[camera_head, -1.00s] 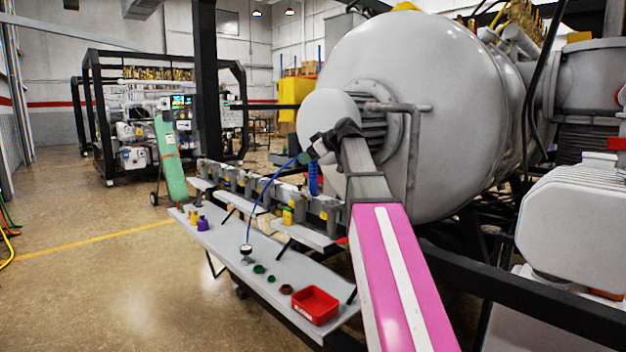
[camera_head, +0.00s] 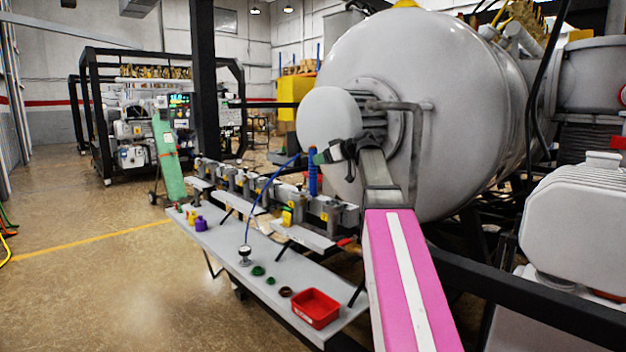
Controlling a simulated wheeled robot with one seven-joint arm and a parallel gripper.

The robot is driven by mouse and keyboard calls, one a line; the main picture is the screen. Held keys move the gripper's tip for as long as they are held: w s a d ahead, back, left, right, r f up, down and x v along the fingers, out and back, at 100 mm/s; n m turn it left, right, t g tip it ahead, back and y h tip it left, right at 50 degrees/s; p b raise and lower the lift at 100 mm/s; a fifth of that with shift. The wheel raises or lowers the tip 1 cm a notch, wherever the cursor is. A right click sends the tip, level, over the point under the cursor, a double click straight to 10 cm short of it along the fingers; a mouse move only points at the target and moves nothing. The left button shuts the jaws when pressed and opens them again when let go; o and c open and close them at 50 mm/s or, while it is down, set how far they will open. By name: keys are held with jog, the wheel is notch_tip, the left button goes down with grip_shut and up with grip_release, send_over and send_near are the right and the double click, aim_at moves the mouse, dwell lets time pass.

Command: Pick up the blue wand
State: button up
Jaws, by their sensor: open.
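The blue wand (camera_head: 312,180) stands upright at the back of the bench, beside the row of grey fixtures. A thin blue hose (camera_head: 264,195) arches from near its top down to a small round gauge (camera_head: 245,252) on the bench. My gripper (camera_head: 325,156) is open, just right of the wand's upper end, in front of the big grey vessel. It looks empty, and the wand appears outside the jaws. The picture is too small to tell the exact gap in depth.
A grey bench (camera_head: 215,240) holds a red tray (camera_head: 315,308), green caps (camera_head: 258,270) and a purple piece (camera_head: 200,224). The large grey furnace vessel (camera_head: 450,110) stands close behind my arm. A black rail (camera_head: 520,300) crosses at right. Floor at left is free.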

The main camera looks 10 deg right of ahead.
aim_at(312, 168)
jog(key=shift+x, duration=2.6)
jog(key=shift+w+d, duration=0.1)
jog(key=shift+w, duration=0.05)
grip_shut()
